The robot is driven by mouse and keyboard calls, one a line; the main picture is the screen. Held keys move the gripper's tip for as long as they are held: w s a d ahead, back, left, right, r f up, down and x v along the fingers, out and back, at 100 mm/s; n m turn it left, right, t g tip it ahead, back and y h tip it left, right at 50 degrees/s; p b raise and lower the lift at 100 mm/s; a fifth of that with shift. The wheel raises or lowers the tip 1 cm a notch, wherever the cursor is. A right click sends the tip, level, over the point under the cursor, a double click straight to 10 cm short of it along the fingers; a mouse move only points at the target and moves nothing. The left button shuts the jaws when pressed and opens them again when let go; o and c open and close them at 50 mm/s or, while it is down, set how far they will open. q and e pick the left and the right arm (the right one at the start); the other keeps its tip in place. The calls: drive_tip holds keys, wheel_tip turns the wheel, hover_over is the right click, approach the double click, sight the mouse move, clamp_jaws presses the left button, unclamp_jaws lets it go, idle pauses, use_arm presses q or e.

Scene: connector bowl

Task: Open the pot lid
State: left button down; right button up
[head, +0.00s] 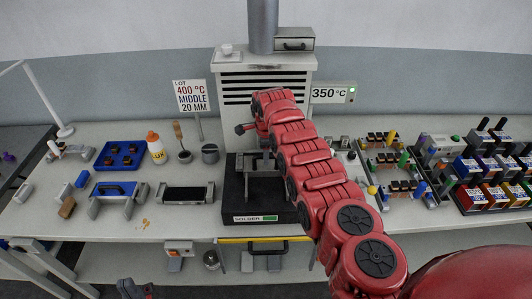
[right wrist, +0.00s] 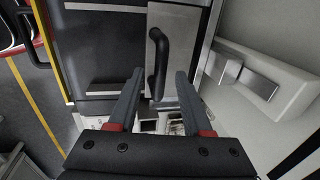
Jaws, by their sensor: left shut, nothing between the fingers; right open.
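The black solder pot (head: 236,193) sits at the middle of the bench, with a "SOLDER" label on its front. In the right wrist view its lid shows as a grey metal plate (right wrist: 185,25) with a black bar handle (right wrist: 157,62). My right gripper (head: 262,166) is over the pot in the head view, and the arm hides part of the pot. In the right wrist view the right gripper (right wrist: 159,84) is open, its fingers on either side of the handle's line; contact cannot be told. My left gripper (head: 131,287) is shut and empty at the bottom left, away from the pot.
A white vented cabinet (head: 232,85) stands behind the pot. Left of it are a tray with a black top (head: 186,194), a blue tray (head: 120,155), a flux bottle (head: 155,150) and a metal cup (head: 210,153). Racks of coloured boxes (head: 489,170) fill the right side.

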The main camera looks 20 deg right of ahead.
clamp_jaws()
idle(1.3)
